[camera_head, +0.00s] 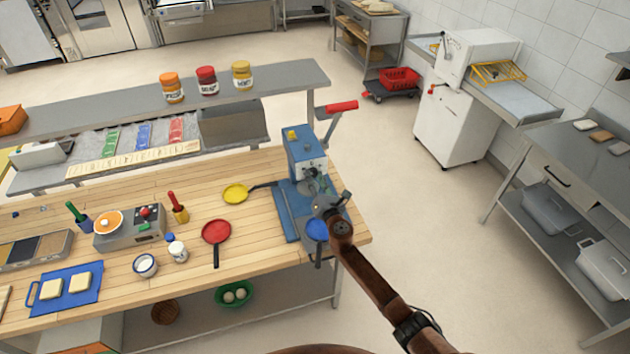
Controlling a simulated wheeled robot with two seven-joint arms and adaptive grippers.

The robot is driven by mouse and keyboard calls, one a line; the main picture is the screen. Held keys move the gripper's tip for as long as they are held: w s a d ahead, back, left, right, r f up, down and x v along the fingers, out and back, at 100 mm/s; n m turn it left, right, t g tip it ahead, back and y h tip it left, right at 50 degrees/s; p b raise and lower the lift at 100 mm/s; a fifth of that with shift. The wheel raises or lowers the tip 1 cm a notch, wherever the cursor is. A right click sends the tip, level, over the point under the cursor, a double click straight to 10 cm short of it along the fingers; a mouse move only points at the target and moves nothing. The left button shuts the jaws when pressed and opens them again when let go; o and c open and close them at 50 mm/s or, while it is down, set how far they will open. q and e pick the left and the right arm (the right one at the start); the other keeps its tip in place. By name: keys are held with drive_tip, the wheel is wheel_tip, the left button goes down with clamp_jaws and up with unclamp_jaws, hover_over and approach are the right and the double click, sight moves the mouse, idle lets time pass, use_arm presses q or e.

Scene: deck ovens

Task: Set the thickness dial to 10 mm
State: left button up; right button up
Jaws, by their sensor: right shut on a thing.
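A blue press-like machine (303,148) with a red-handled lever (341,107) stands at the right end of the wooden table. A pale scale face (311,167) shows on its front; its marks are too small to read. My right gripper (316,184) is at this front, just below the scale face, shut on what appears to be the thickness dial. The gripper hides most of the dial, so its setting cannot be read. My left gripper is not in view.
A blue round piece (317,230) lies beneath my right gripper. A yellow pan (236,193) and a red pan (216,232) lie left of the machine. Jars (206,80) stand on the shelf behind. The floor right of the table is clear.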

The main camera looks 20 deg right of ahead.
drive_tip(key=m+b, duration=0.1)
drive_tip(key=m, duration=0.3)
drive_tip(key=shift+f+m, duration=0.1)
drive_tip(key=shift+m, duration=0.2)
drive_tip(key=m+b, duration=0.1)
drive_tip(key=m, duration=0.3)
drive_tip(key=shift+m, duration=0.3)
drive_tip(key=m+b, duration=0.1)
drive_tip(key=m, duration=0.3)
drive_tip(key=shift+m, duration=2.5)
drive_tip(key=o, duration=1.1)
drive_tip(key=shift+o, duration=0.2)
drive_tip(key=s, duration=1.2)
drive_tip(key=shift+d, duration=0.2)
